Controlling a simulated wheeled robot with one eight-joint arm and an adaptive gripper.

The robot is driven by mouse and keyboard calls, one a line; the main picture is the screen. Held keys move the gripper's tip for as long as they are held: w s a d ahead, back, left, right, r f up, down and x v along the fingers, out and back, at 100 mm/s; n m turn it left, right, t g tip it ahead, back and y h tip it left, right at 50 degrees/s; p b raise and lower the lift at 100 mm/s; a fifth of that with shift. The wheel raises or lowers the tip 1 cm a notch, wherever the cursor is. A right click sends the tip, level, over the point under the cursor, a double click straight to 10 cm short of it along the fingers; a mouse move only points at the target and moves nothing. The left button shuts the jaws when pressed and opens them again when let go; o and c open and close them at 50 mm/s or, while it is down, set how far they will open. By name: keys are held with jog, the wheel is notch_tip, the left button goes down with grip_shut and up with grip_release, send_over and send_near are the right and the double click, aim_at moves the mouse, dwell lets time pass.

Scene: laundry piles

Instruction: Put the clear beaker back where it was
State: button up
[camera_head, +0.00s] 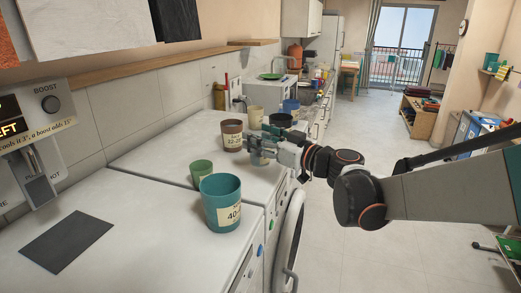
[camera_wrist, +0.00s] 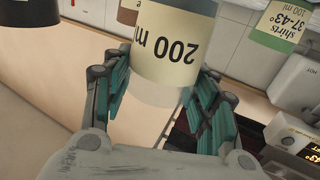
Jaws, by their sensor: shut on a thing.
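The clear beaker (camera_wrist: 172,60) carries a cream label reading "200 ml", upside down in the wrist view. It sits between the two teal-padded fingers of my gripper (camera_wrist: 165,95), which is shut on it. In the head view my gripper (camera_head: 262,146) is over the right edge of the far white machine top, just right of a brown cup (camera_head: 232,139). Only a small part of the beaker (camera_head: 259,159) shows there, below the fingers. I cannot tell whether its base touches the top.
A small green cup (camera_head: 201,171) and a large teal cup (camera_head: 220,208) stand nearer. A cream cup (camera_head: 254,118) and a dark bowl-like vessel (camera_head: 281,120) stand beyond my gripper. A dark grey mat (camera_head: 66,242) lies on the near top, with clear surface around it.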

jog(key=shift+f+b, duration=0.35)
jog(key=shift+f, duration=1.1)
jog(key=o, duration=1)
jog(key=shift+f, duration=0.15)
jog(key=shift+o, duration=0.2)
jog(key=shift+s+d+r, duration=0.1)
jog(key=shift+d+r, duration=0.1)
jog(key=shift+d, duration=0.05)
jog(key=p+v, duration=0.2)
jog(key=v, duration=0.9)
jog(key=shift+s, duration=0.25)
